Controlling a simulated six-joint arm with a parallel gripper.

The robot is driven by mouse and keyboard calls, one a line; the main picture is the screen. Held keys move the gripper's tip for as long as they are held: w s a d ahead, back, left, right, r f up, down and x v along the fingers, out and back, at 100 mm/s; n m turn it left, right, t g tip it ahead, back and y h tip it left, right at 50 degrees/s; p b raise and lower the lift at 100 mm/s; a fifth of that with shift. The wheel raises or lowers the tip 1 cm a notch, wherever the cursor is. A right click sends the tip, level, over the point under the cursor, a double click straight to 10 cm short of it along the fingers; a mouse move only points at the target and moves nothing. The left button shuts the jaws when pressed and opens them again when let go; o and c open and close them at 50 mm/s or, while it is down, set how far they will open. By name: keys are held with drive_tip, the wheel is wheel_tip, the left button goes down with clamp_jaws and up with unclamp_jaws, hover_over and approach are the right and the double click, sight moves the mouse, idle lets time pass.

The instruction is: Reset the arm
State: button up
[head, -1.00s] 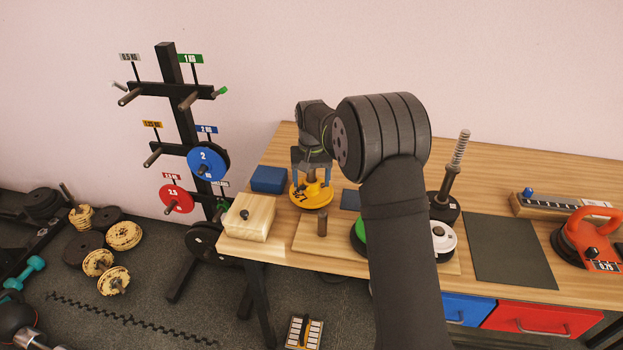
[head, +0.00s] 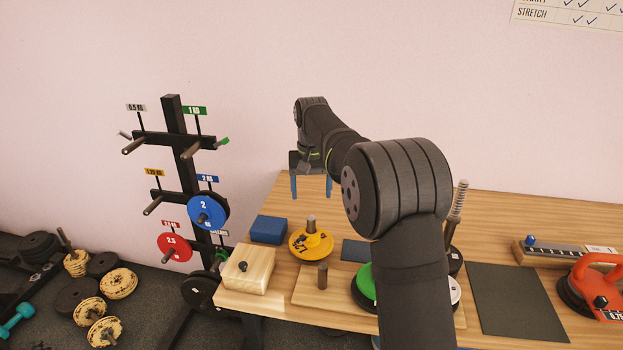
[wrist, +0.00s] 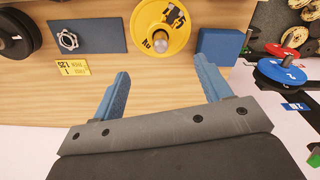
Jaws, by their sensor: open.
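My gripper (head: 311,186) is open and empty, with its two blue fingers apart and pointing down above the table. The yellow plate (head: 311,243) lies on the table below the gripper, with a metal peg standing up from its middle. In the wrist view the yellow plate (wrist: 171,20) and its peg show beyond the fingertips (wrist: 165,80), clear of both. The fingers touch nothing.
A weight rack (head: 180,180) with a blue plate (head: 206,211) and a red plate (head: 174,247) stands at the left. A wooden block (head: 243,268), a blue block (head: 269,229), a green plate (head: 364,281) and an orange-handled weight (head: 597,284) sit on the table.

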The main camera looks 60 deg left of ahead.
sight(312, 217)
wheel_tip(312, 217, up, 3)
drive_tip(key=shift+r, duration=0.2)
drive_tip(key=shift+f, duration=0.1)
idle(0.4)
wheel_tip(312, 217, down, 17)
drive_tip(key=shift+f, duration=0.15)
idle(0.5)
wheel_tip(312, 217, up, 17)
wheel_tip(312, 217, down, 17)
drive_tip(key=shift+r, duration=0.1)
wheel_tip(312, 217, up, 6)
drive_tip(key=shift+r, duration=0.1)
idle(0.7)
